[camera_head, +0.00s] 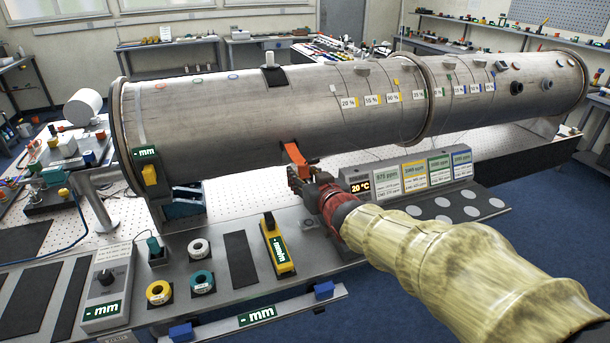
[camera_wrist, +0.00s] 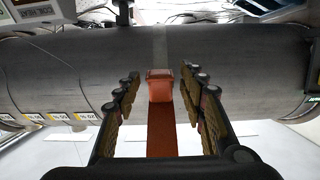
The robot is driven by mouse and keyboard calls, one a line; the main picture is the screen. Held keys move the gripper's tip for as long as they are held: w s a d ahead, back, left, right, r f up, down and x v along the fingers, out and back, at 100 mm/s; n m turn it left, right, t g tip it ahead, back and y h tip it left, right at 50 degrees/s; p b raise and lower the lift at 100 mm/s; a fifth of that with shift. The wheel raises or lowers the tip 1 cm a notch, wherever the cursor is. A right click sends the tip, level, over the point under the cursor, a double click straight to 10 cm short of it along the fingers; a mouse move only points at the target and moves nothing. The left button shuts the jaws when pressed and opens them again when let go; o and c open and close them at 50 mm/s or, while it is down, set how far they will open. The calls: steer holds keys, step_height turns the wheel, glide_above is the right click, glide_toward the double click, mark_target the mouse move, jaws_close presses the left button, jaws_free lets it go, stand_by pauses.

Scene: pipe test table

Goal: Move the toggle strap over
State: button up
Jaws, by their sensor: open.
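A large grey metal pipe (camera_head: 230,110) lies across the table. An orange toggle piece (camera_head: 294,153) sits low on its near side. In the wrist view the orange toggle (camera_wrist: 161,130) runs up the middle, with a box-like end against the pipe (camera_wrist: 80,75). A narrow pale band (camera_wrist: 160,45) continues from it over the pipe; I cannot tell for sure that this is the strap. My gripper (camera_head: 298,180) is open just below the toggle in the head view. In the wrist view its fingers stand on either side of the toggle, with gaps on both sides.
A yellow meter (camera_head: 277,245), tape rolls (camera_head: 200,250) and a control box (camera_head: 105,290) occupy the front ledge. A row of ppm displays (camera_head: 413,175) stands right of my gripper. Blue floor is clear at right.

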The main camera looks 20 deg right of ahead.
steer(key=v, duration=1.2)
steer(key=shift+f, duration=0.1)
